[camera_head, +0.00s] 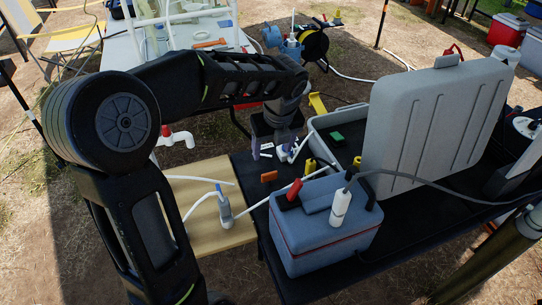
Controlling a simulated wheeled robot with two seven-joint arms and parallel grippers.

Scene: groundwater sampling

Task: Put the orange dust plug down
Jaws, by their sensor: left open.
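A small orange-brown piece (268,176), which looks like the orange dust plug, lies on the black table (246,187) near its left edge. My left arm reaches in from the left, and its gripper (276,148) points down over the table just beyond the orange piece. The left gripper is open and apart from the piece. Its fingertips are small and partly mixed with white fittings below them, so what lies between them is hard to tell. My right gripper does not show.
A blue-grey cooler (322,232) with a white bottle (341,208) stands in front. An open grey case (436,118) stands behind it. A grey-white probe (225,208) with a pale tube is on the wooden board (205,232) at left. Tubes cross the table beside the gripper.

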